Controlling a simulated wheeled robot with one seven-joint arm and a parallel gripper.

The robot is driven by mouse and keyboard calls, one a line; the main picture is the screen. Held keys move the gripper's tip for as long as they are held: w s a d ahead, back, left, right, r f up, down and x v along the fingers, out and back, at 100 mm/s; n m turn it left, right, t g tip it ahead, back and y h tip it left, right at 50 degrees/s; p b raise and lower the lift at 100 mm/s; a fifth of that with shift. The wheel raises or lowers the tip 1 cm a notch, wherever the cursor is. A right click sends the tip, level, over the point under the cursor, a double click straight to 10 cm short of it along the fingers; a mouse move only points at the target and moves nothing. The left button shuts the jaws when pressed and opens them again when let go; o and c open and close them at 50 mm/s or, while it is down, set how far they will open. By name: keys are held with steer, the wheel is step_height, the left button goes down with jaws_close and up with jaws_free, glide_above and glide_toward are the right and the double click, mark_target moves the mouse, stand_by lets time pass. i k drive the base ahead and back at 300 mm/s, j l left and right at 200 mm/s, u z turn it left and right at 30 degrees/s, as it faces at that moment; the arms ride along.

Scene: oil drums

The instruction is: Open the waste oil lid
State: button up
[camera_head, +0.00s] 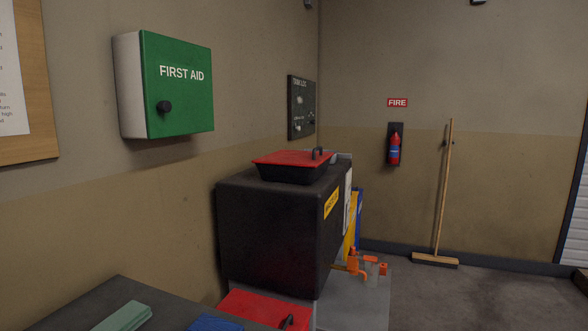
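A black tank (265,235) stands against the left wall in the middle of the view. A yellow label (331,203) is on its right side; its text is too small to read surely. A red lid (285,158) with a dark handle (318,153) lies shut on the black opening on top of the tank. A second red lid (255,308) with a dark handle (287,321) shows lower down at the bottom edge, partly cut off. I cannot tell from the label which lid is the waste oil one. My gripper is not in view.
Orange taps (352,262) stick out right of the tank, above a grey surface (362,305). A dark worktop (110,295) with a folded green cloth (123,317) is at front left. A green first aid box (178,85) hangs on the left wall. Floor at right is clear.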

mark_target(296, 151)
steer(key=i+u, duration=0.15)
steer(key=i, duration=0.35)
steer(key=i+l+u, duration=0.15)
steer(key=i, duration=0.35)
